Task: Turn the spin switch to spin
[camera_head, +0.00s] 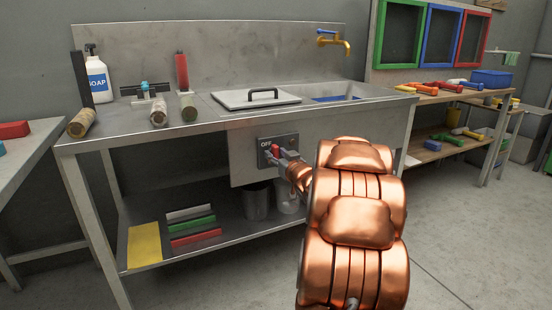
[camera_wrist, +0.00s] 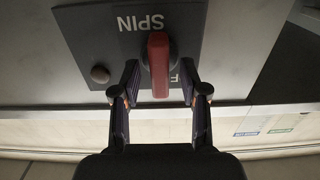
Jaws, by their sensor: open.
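The spin switch is a red handle (camera_head: 275,151) on a dark plate (camera_head: 265,160) marked "OFF", on the front panel of the steel sink bench. In the wrist view the red handle (camera_wrist: 159,66) shows close up, with "SPIN" upside down beside it on the plate (camera_wrist: 100,35) and another word mostly hidden behind my gripper. The handle lies lengthwise between the fingers, pointing toward the gripper. My gripper (camera_wrist: 158,92) is open, its fingers on either side of the handle with gaps visible. In the head view my gripper (camera_head: 284,156) is at the switch, partly hidden by my copper arm.
A round knob (camera_wrist: 99,74) sits beside the switch on the plate. Open floor lies right of my arm.

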